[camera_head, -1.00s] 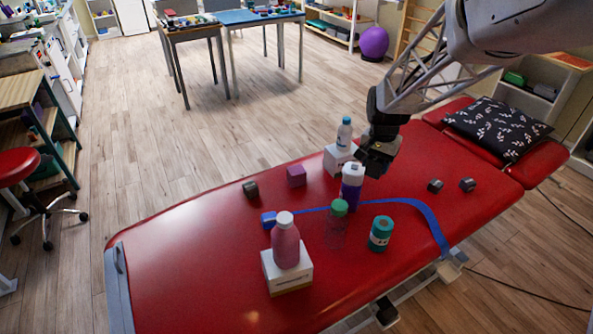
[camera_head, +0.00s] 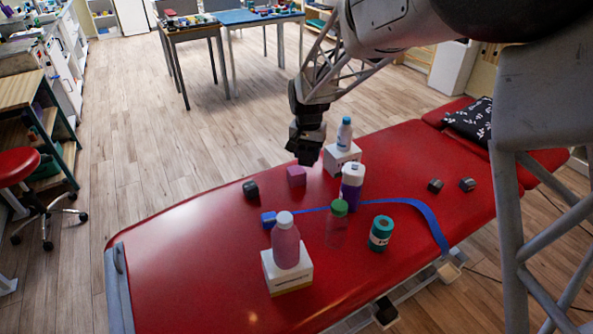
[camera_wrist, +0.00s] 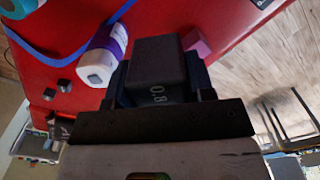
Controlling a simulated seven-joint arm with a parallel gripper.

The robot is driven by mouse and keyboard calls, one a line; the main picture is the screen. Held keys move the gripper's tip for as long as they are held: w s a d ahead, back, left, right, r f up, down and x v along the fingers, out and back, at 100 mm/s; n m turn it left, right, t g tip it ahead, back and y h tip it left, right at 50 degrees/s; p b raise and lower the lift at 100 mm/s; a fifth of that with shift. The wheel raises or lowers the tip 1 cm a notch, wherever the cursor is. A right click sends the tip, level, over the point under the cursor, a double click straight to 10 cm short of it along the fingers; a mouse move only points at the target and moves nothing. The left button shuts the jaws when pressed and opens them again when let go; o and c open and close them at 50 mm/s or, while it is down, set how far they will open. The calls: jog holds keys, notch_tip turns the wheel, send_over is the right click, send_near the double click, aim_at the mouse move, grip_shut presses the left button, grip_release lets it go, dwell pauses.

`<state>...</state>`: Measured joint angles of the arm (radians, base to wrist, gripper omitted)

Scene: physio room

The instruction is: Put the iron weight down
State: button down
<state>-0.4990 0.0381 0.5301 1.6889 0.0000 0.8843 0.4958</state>
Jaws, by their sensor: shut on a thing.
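My gripper (camera_head: 307,140) is shut on the iron weight, a dark block marked "0.8" that fills the middle of the wrist view (camera_wrist: 157,66). In the wrist view the gripper's fingers (camera_wrist: 158,88) press on its two sides. In the head view the gripper points down above the far edge of the red treatment table (camera_head: 190,270), behind the purple cube (camera_head: 297,176) and left of the white box with a bottle. The held weight is hard to tell from the dark fingers there. A gap to the table seems to show, but its height is unclear.
A dark block (camera_head: 251,189) lies left of the cube; two more dark pieces (camera_head: 435,185) lie right. A white-purple bottle (camera_head: 352,190), green-capped bottle (camera_head: 336,230), teal roll (camera_head: 380,234), blue strap (camera_head: 425,208) and pink bottle (camera_head: 285,247) crowd the middle. The table's left end is clear.

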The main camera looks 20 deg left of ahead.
notch_tip(320, 180, down, 11)
dwell(0.3)
jog(key=shift+d+r, duration=0.1)
jog(key=shift+w, duration=0.2)
send_over(297, 169)
jog(key=shift+s+f, duration=0.1)
jog(key=shift+f, duration=0.65)
dwell(0.3)
jog(key=shift+f, duration=0.1)
jog(key=shift+f, duration=1.65)
jog(key=shift+f, duration=0.15)
jog(key=shift+c, duration=2.4)
grip_release()
